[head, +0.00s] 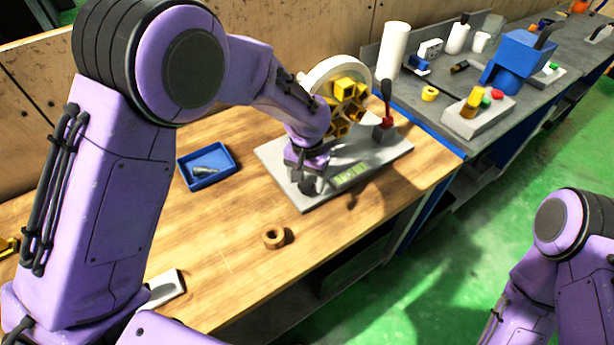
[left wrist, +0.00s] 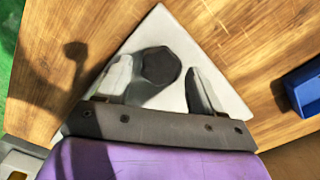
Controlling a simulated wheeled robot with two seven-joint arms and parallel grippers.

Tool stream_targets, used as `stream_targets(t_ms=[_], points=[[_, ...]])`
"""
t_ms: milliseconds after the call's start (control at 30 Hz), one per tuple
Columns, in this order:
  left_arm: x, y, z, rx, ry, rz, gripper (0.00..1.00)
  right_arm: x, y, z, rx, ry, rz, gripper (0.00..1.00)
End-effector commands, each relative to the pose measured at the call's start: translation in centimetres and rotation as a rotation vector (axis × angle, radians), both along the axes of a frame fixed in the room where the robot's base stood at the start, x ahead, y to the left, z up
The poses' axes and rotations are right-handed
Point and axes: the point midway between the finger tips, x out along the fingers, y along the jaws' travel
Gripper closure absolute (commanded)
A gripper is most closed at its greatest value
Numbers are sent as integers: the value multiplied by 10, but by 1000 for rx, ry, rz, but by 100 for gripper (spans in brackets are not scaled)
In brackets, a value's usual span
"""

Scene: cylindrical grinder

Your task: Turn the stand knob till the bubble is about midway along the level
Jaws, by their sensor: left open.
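The stand (head: 385,155) is a light grey plate on the wooden bench, and one corner of it also shows in the left wrist view (left wrist: 160,25). The dark, many-sided stand knob (left wrist: 160,65) sits near that corner. My left gripper (left wrist: 158,80) is open, with one finger on each side of the knob; I cannot tell if either touches it. In the head view my left gripper (head: 310,188) is over the front corner of the stand. The green level (head: 350,176) lies along the stand's front edge; its bubble is too small to make out. My right gripper is out of view.
A wheel with yellow parts (head: 345,95) and a red-based lever (head: 385,120) stand on the plate. A blue tray (head: 208,165) lies left of it, and a brown ring (head: 273,237) in front. A grey bench (head: 430,115) with several items is at the right.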

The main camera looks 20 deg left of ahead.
Motion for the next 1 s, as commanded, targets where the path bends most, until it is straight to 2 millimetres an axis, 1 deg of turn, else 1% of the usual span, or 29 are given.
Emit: stream_targets(t_ms=[200,233,267,300,367,400,533,600,667,700,800,900,1000], points=[[0,-1,0,0,-1,-2,33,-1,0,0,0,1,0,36],[0,-1,0,0,-1,-2,39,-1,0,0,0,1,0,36],[0,-1,0,0,-1,-2,49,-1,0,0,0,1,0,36],[0,-1,0,0,-1,-2,62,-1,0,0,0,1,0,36],[0,-1,0,0,0,-2,82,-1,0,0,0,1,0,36],[0,-1,0,0,-1,-2,89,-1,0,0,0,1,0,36],[0,0,0,0,-2,-1,89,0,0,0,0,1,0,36],[0,-1,2,-1,-1,-21,89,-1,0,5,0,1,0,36],[0,-1,6,-3,0,-80,89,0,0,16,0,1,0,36],[0,-1,8,-4,1,-137,89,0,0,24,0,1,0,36],[0,-1,7,-6,1,-291,89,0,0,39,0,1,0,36],[0,-1,3,-6,-1,-393,89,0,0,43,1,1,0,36],[0,-1,0,-6,-2,-424,89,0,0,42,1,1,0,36]])
